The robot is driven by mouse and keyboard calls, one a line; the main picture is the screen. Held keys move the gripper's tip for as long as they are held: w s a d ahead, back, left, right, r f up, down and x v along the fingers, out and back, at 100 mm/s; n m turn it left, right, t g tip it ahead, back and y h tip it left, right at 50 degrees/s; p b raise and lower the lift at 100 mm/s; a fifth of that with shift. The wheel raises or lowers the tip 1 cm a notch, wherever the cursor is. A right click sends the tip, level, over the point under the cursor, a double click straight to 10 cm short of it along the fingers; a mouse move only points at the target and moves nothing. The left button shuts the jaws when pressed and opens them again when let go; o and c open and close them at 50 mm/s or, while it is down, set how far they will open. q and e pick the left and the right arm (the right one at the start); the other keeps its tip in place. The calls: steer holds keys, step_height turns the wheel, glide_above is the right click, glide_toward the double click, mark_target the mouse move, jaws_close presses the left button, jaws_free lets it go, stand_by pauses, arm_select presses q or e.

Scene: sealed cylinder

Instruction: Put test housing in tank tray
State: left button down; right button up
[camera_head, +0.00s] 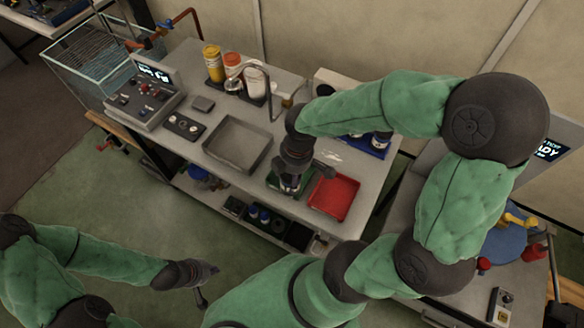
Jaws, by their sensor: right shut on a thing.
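My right gripper (291,181) points down over the front of the bench, just left of the red tray. It is shut on a small greyish thing, probably the test housing, which the gripper largely hides. A green tray or mat (272,182) lies beneath it; I cannot tell whether the held thing touches it. An empty grey tray (237,145) sits on the bench to the left. A clear-walled tank (85,68) stands at the bench's far left end; I cannot tell which is the tank tray. My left gripper (203,292) hangs low over the floor; its fingers are too small to read.
A red tray (333,197) sits right of the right gripper. A blue tray (375,148) with dark-capped bottles is behind. The lower shelf (225,205) holds small items.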

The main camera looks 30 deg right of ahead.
steer(key=w+d+f+b, duration=0.1)
steer(key=w+d+f, duration=0.1)
steer(key=f, duration=0.1)
steer(key=w+d+f+b, duration=0.1)
steer(key=w+d+f, duration=0.1)
steer(key=w+f, duration=0.1)
steer(key=w+d+f+b, duration=0.1)
steer(key=w+d+f, duration=0.1)
steer(key=f, duration=0.3)
steer(key=shift+w+f, duration=0.2)
steer(key=shift+w, duration=0.4)
steer(key=shift+r, duration=0.1)
steer(key=o, duration=1.7)
steer(key=shift+a+f+b, duration=0.1)
steer(key=shift+f+b, duration=0.1)
steer(key=shift+b, duration=0.1)
steer(key=shift+c, duration=0.2)
